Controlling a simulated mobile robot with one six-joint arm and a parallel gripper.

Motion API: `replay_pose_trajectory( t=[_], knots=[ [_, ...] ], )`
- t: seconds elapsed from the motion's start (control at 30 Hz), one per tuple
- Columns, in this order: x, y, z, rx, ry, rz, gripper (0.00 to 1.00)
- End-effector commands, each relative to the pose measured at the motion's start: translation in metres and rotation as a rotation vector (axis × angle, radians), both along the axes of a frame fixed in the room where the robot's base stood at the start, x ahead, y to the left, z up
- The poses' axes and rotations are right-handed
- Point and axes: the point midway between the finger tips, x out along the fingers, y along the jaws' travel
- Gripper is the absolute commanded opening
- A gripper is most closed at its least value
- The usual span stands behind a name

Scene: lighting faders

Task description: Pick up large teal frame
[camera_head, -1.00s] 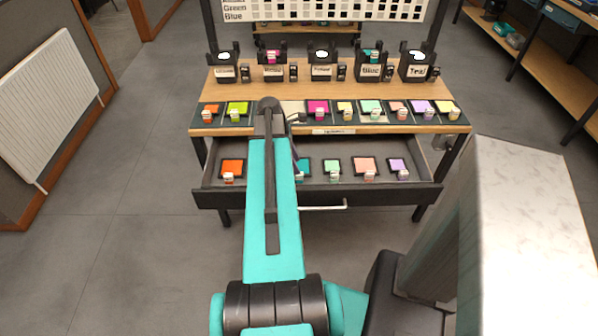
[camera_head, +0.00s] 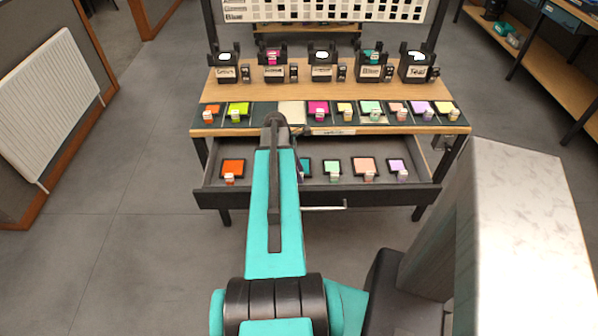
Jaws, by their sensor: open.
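A teal frame (camera_head: 305,166) lies in the open drawer, just right of my arm. My arm covers its left part, so its full size cannot be told. A smaller piece of teal shows in the holder labelled Blue (camera_head: 371,58) on the tabletop. My teal arm reaches forward over the drawer to the table's front edge. My gripper is hidden behind the arm's far end, and I cannot see its fingers or what is between them.
The open drawer (camera_head: 318,196) also holds orange (camera_head: 232,167), green (camera_head: 332,166), peach (camera_head: 364,166) and lilac (camera_head: 397,166) frames. Several coloured frames line the table's front strip. Labelled black holders stand behind them, including Teal (camera_head: 417,66). Bare tabletop lies between.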

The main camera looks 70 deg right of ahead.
Motion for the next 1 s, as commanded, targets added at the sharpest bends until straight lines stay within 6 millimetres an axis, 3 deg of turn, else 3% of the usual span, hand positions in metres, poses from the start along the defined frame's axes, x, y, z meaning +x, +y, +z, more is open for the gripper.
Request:
replay_pose_trajectory(
  t=[0.47, 0.7, 1.0],
  knots=[
    [-0.0003, -0.0002, 0.0002, 0.000, 0.000, -0.001, 0.41],
    [-0.0004, -0.0002, 0.0001, 0.000, 0.000, -0.001, 0.00],
    [-0.0005, -0.0004, 0.0004, 0.000, 0.000, -0.001, 0.00]
  ],
)
